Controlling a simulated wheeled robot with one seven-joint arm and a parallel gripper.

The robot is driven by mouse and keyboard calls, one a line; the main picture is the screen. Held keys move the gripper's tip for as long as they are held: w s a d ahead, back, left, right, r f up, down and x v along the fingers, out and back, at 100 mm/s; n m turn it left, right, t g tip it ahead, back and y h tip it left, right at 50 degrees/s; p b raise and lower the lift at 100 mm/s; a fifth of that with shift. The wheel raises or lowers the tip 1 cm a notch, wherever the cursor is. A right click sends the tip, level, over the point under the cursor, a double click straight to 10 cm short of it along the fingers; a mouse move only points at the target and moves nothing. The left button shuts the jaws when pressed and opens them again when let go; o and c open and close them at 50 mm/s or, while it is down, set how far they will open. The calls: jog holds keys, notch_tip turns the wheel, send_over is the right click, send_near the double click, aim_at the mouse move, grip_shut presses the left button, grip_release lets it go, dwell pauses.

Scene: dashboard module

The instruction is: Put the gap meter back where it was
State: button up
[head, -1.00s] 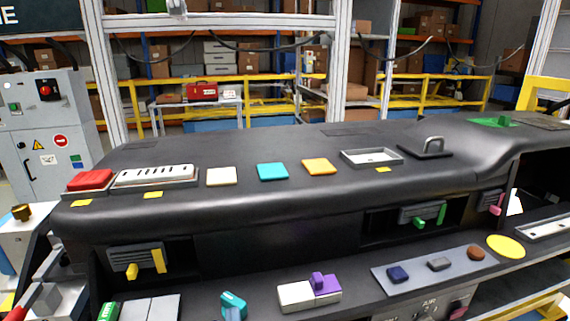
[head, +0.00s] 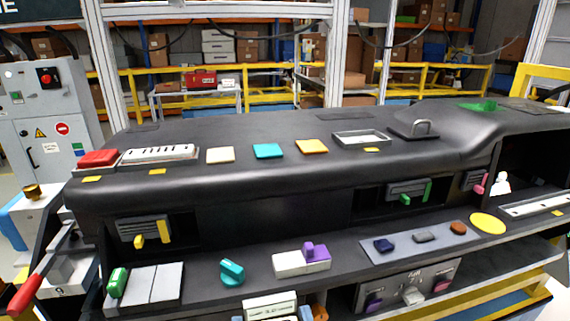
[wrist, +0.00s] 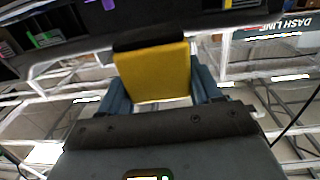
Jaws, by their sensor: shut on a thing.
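My gripper (wrist: 160,90) shows in the wrist view with its two blue fingers on either side of a yellow block-like thing (wrist: 153,72) with a dark top edge. It is shut on this thing, which may be the gap meter; I cannot read any marking on it.
The black dashboard (head: 290,205) fills the middle of the head view. Its top carries a red block (head: 98,158), a slotted white strip (head: 158,154), colored tiles and an empty-looking tray (head: 361,138). The lower shelf holds a teal knob (head: 231,271) and a purple switch (head: 316,253).

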jog(key=w+d+f+m+h, duration=0.1)
jog(key=w+d+f, duration=0.6)
jog(key=d+f, duration=0.4)
jog(key=w+d+f+m+h, duration=0.1)
jog(key=w+d+f+h, duration=0.1)
jog(key=w+d+f, duration=0.5)
jog(key=d+f, duration=0.4)
jog(key=f, duration=0.4)
jog(key=shift+w+d+f, duration=0.2)
jog(key=shift+w+f, duration=0.05)
jog(key=s+f, duration=0.4)
jog(key=f, duration=0.2)
jog(key=shift+s, duration=0.35)
dwell(0.5)
